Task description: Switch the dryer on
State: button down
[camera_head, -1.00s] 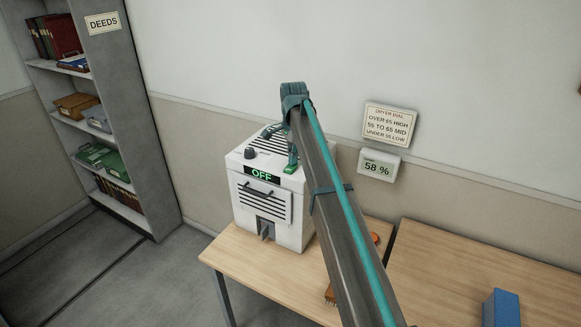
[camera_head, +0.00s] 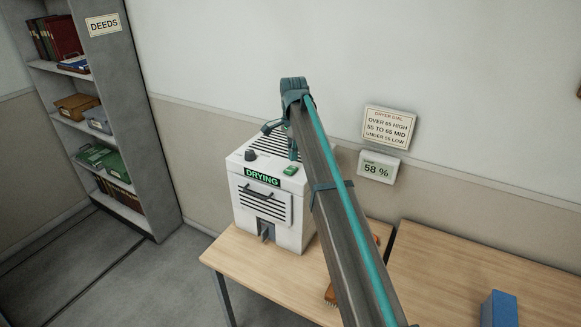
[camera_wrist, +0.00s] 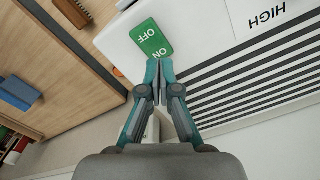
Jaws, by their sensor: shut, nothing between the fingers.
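The white dryer (camera_head: 240,211) stands on the wooden table, and its front display (camera_head: 262,176) reads DRYING in green. A dark dial knob (camera_head: 251,155) sits on its top left. The green rocker switch (camera_head: 290,170) is on its top right; in the wrist view the switch (camera_wrist: 150,38) shows OFF and ON lettering. My gripper (camera_wrist: 159,62) is shut and empty, its tips close to the ON end of the switch. In the head view my gripper (camera_head: 293,153) is just above the dryer top, behind the switch, and partly hidden by my arm.
A wall sign (camera_head: 389,127) gives dial ranges, and a meter (camera_head: 378,167) below it reads 58 %. A shelf (camera_head: 150,170) labelled DEEDS stands at the left. A blue box (camera_head: 500,309) sits on the right table. A brush (camera_head: 330,295) lies partly behind my arm.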

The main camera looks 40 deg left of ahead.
aim_at(293, 167)
jog(key=shift+r+p, duration=0.75)
jog(key=shift+r, duration=1.25)
